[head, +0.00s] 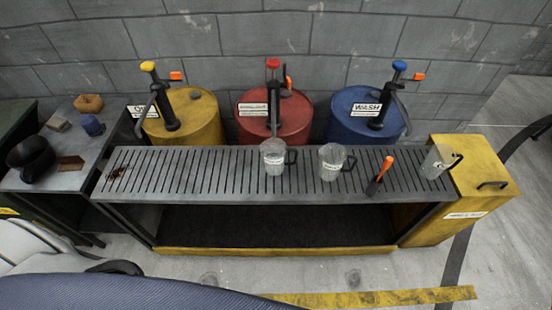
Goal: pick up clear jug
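Three clear jugs with dark handles show in the head view. One jug (273,160) stands upright on the slatted grey bench (215,177), near its middle. A second jug (330,165) stands just to its right, also upright, with its handle to the right. A third jug (435,163) is at the right end, by the yellow box; it looks tilted. The first two jugs carry small pale labels. Neither of my grippers is in view, and nothing touches the jugs.
Yellow (198,122), red (292,118) and blue (350,115) drums with pumps stand behind the bench. An orange-handled tool (380,176) is right of the second jug. A yellow box (475,175) stands at the right. A side table (75,178) at the left holds small items.

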